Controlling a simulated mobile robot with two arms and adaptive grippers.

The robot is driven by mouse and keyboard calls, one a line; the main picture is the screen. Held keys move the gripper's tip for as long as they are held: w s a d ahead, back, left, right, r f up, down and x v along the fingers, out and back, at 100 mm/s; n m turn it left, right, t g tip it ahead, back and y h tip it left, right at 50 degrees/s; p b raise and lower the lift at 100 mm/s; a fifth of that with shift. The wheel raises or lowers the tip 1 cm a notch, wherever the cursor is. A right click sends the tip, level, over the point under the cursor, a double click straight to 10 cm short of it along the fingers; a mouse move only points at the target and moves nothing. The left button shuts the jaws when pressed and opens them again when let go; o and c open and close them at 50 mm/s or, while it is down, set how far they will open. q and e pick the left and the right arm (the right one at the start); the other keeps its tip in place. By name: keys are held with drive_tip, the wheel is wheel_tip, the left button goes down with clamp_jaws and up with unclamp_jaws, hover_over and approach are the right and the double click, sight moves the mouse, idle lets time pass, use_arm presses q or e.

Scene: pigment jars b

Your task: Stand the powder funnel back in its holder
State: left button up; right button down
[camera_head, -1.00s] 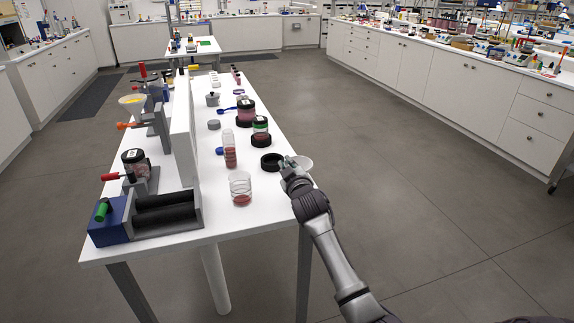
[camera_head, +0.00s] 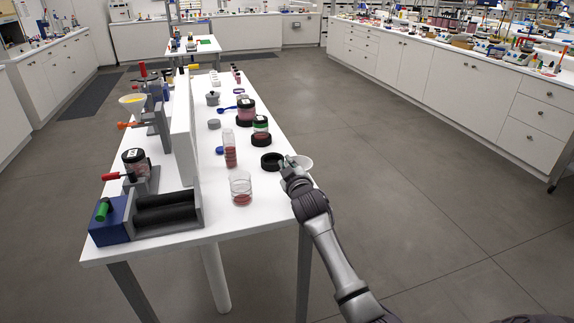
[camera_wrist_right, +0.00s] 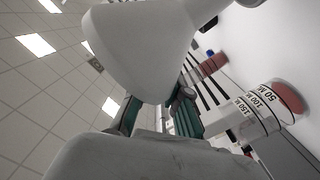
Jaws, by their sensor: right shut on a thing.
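The white powder funnel (camera_head: 306,162) is at the table's right edge, partly hidden behind my right gripper (camera_head: 289,164). In the right wrist view the funnel (camera_wrist_right: 145,45) fills the top, its wide cone tilted, with its lower part between the teal-padded fingers (camera_wrist_right: 158,115). My right gripper is shut on it. A black ring (camera_head: 272,162), which looks like an empty holder, sits on the table just left of the gripper. I cannot tell for sure that it is the funnel's holder. My left gripper is not in view.
A glass beaker (camera_head: 240,190) with red powder and a clear bottle (camera_head: 230,150) stand left of the gripper. Jars stand in black rings behind (camera_head: 261,130). A roller mill (camera_head: 150,215) and a tall white panel (camera_head: 183,130) occupy the left. The table's near right corner is bare.

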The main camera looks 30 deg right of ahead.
idle(0.3)
drive_tip(key=shift+f+b, duration=1.15)
drive_tip(key=shift+f, duration=0.8)
drive_tip(key=c, duration=1.1)
unclamp_jaws()
drive_tip(key=shift+s, duration=0.1)
drive_tip(key=v, duration=1.1)
drive_tip(key=shift+s+a, duration=0.2)
drive_tip(key=shift+s, duration=0.2)
